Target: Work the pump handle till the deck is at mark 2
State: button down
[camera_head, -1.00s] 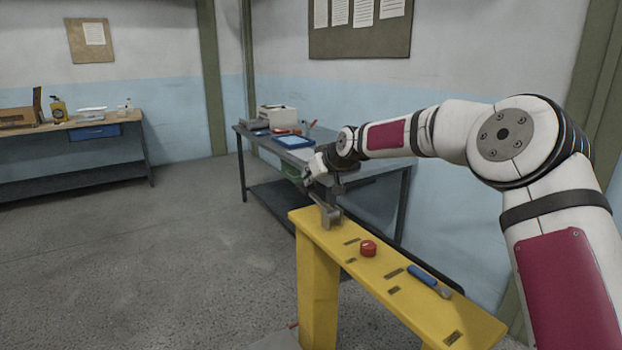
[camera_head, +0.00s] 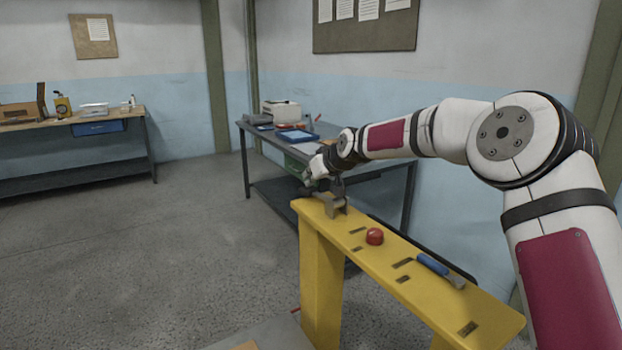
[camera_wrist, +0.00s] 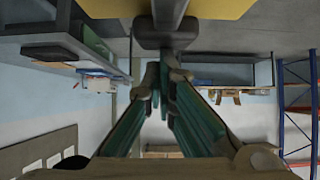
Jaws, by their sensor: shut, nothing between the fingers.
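The pump's grey metal bracket (camera_head: 335,205) stands at the far end of the yellow beam (camera_head: 432,292). In the wrist view, a dark block with a bar (camera_wrist: 166,33), apparently the pump handle, lies just beyond my fingers. My gripper (camera_head: 312,176) is beside the bracket at the beam's far end; it is shut and empty. Its teal fingers (camera_wrist: 164,78) show in the wrist view; I cannot tell whether they touch the handle. A flat grey surface (camera_head: 270,333), possibly the deck, is cut off at the bottom edge. No readable mark 2 shows.
A red button (camera_head: 374,236) and a blue-handled tool (camera_head: 438,269) sit on the beam. A grey workbench (camera_head: 262,133) stands behind my gripper, against the wall. Another bench (camera_head: 75,126) is at the far left. The floor (camera_head: 170,255) left of the beam is clear.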

jog(key=v, duration=1.2)
jog(key=shift+r, duration=0.15)
dwell(2.9)
notch_tip(320, 180, up, 7)
jog(key=s+d+t+p, duration=0.1)
jog(key=s+p, duration=0.1)
jog(key=p, duration=0.7)
jog(key=shift+s+d+r+y, duration=0.15)
jog(key=shift+d+r+y, duration=0.1)
jog(key=shift+y, duration=0.15)
send_over(315, 190)
jog(key=shift+f+p, duration=0.3)
jog(key=shift+f, duration=4.1)
